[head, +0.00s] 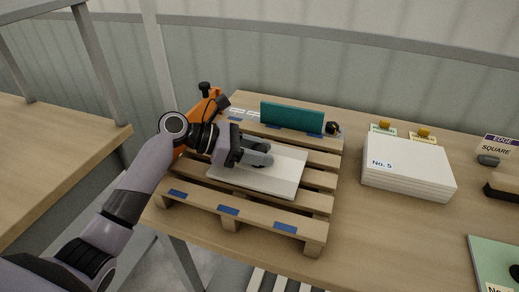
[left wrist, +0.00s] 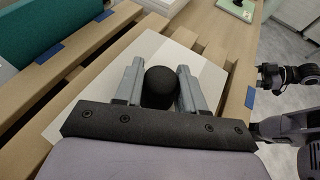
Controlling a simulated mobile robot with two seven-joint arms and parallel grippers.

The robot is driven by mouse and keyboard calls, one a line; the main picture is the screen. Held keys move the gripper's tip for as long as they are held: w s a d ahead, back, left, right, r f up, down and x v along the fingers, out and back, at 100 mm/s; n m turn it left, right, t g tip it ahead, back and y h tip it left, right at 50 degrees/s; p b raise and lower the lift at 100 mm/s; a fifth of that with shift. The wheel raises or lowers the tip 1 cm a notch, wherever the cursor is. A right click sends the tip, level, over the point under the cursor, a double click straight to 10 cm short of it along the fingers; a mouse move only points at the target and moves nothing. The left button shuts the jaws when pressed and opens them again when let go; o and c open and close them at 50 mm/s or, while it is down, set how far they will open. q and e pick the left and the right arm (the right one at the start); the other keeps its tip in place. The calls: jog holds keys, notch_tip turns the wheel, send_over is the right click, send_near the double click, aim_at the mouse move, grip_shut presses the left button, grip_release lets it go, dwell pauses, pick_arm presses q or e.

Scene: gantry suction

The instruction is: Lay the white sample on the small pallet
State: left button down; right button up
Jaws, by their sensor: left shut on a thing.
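The white sample (head: 285,180) is a flat pale board lying over the slats of the small wooden pallet (head: 270,222). In the left wrist view the sample (left wrist: 78,108) shows under the fingers, and the pallet slats (left wrist: 25,98) run beside it. My left gripper (head: 266,154) is over the sample. In the left wrist view its two grey fingers (left wrist: 158,88) are closed on a round black knob (left wrist: 160,86) above the sample. I cannot tell whether the sample's underside touches every slat. A dark part of my other arm shows at the right of that view, its jaws unclear.
A teal board (head: 292,116) stands upright at the pallet's back edge. An orange part (head: 205,106) is at its back left. Blue marks (head: 228,210) lie on the slats. A stack of white boards (head: 405,165) marked No. 5 stands right, with bare table between.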

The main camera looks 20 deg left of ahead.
pick_arm(q)
jog(key=shift+f, duration=0.5)
dwell(0.4)
jog(key=c, duration=0.6)
grip_release()
jog(key=shift+f, duration=0.1)
